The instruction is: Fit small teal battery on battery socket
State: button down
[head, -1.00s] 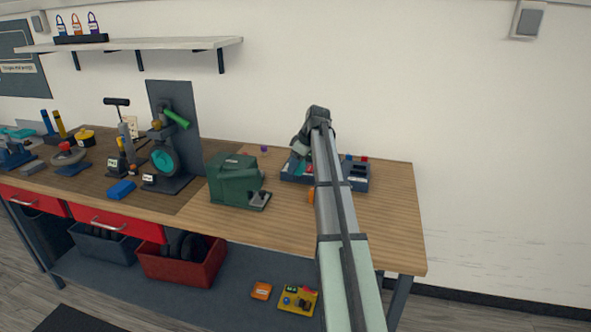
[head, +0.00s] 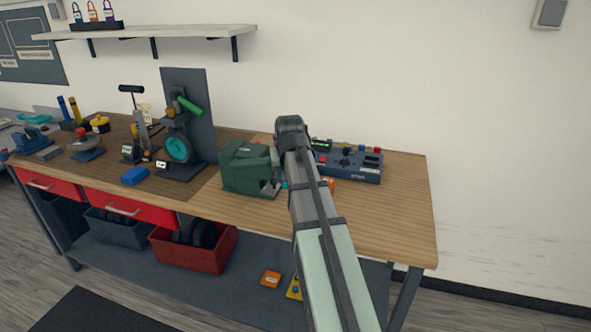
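A small patch of teal (head: 284,184) shows at the left edge of my arm, beside the green machine. It may be the small teal battery, but most of it is hidden, and I cannot tell whether it is held. My arm reaches over the right part of the bench, and its far dark joint is over the bench's back area. My gripper is hidden behind the arm, so its fingers do not show. A dark blue unit (head: 352,172) with small coloured parts stands right of the arm. I cannot make out a battery socket for certain.
The green machine (head: 246,168) stands close left of my arm. A grinder-like stand with a teal disc (head: 178,148) and a blue block (head: 134,176) are farther left. An orange item (head: 328,184) is partly hidden by the arm. The bench's right front (head: 395,215) is clear.

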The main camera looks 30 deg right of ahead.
jog(key=w+d+n, duration=0.1)
jog(key=d, duration=1)
jog(key=w+d+n, duration=0.1)
jog(key=d, duration=1.1)
jog(key=w+d+y, duration=0.1)
jog(key=d, duration=1)
jog(key=shift+w+d+r+n, duration=0.15)
jog(key=shift+w+d+n, duration=0.05)
jog(key=shift+w+n, duration=0.2)
jog(key=shift+w+d+r+n+g+y, duration=0.2)
jog(key=shift+w+d+n+y, duration=0.5)
jog(key=shift+n, duration=0.95)
jog(key=shift+w+d+r+n+g+y, duration=0.25)
jog(key=shift+d+n+y, duration=0.45)
jog(key=shift+n, duration=1)
jog(key=shift+w+d+r+n+g+y, duration=0.15)
jog(key=shift+w+d+n+y, duration=0.35)
jog(key=shift+d+n, duration=0.8)
jog(key=shift+a+f+n, duration=0.15)
jog(key=shift+a+n, duration=0.2)
jog(key=shift+f, duration=2.65)
jog(key=shift+f, duration=0.25)
